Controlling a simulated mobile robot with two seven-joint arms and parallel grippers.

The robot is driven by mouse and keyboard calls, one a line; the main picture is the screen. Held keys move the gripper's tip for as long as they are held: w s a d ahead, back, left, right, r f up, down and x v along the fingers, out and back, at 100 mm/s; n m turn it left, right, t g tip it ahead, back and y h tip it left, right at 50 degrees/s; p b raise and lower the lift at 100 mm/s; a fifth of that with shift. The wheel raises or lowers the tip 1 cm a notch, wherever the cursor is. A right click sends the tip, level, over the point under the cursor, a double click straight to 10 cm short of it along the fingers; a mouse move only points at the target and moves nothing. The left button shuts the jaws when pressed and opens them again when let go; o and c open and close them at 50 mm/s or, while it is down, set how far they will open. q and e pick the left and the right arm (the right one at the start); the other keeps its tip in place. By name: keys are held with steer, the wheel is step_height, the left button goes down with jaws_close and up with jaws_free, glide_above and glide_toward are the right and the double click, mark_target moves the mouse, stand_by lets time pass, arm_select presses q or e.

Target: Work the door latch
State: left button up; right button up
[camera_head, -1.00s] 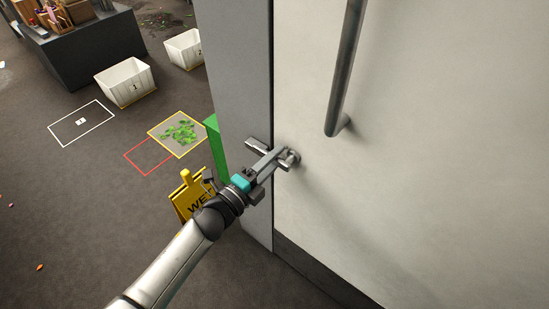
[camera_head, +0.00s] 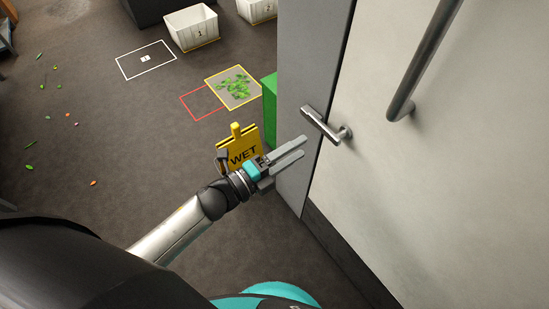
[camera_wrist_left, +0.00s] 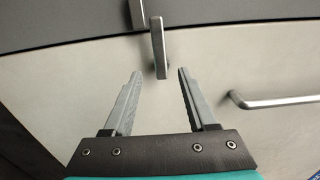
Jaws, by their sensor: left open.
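The door latch is a short grey metal lever (camera_head: 323,125) on the pale door (camera_head: 400,200), close to its left edge by the grey frame. My left gripper (camera_head: 303,148) is open and empty, apart from the lever and a little below and left of it in the head view. In the left wrist view, the latch lever (camera_wrist_left: 158,48) stands ahead, between and beyond the two open fingers (camera_wrist_left: 158,75). The door looks closed against its frame. My right gripper is not in view.
A long bar handle (camera_head: 428,60) is on the door, right of the latch. A yellow WET sign (camera_head: 241,150) and a green block (camera_head: 270,105) stand left of the frame (camera_head: 312,50). White bins (camera_head: 192,28) and floor markings lie farther back.

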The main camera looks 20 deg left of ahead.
arm_select(q)
steer(key=shift+v, duration=2.8)
steer(key=s+a+f+n+g+y, duration=0.1)
steer(key=s+a+f+n+y, duration=0.2)
steer(key=f, duration=0.5)
steer(key=s+a+f+n+g+y, duration=0.1)
steer(key=a+f+n+g+y, duration=0.15)
steer(key=f+n, duration=0.4)
steer(key=s+a+f+n+g+y, duration=0.1)
steer(key=s+a+f+n+y, duration=0.2)
steer(key=f, duration=0.5)
steer(key=s+a+f+n+g+y, duration=0.1)
steer(key=s+f+n+g, duration=0.3)
steer(key=s+f, duration=0.3)
steer(key=s+a+f+n+g+y, duration=0.1)
steer(key=s+f+n+g, duration=0.3)
steer(key=s, duration=0.8)
step_height(320, 180, down, 3)
steer(key=n, duration=0.2)
steer(key=shift+s+a+n, duration=0.25)
steer(key=shift+a+n, duration=0.05)
steer(key=shift+n, duration=0.05)
steer(key=shift+y, duration=0.25)
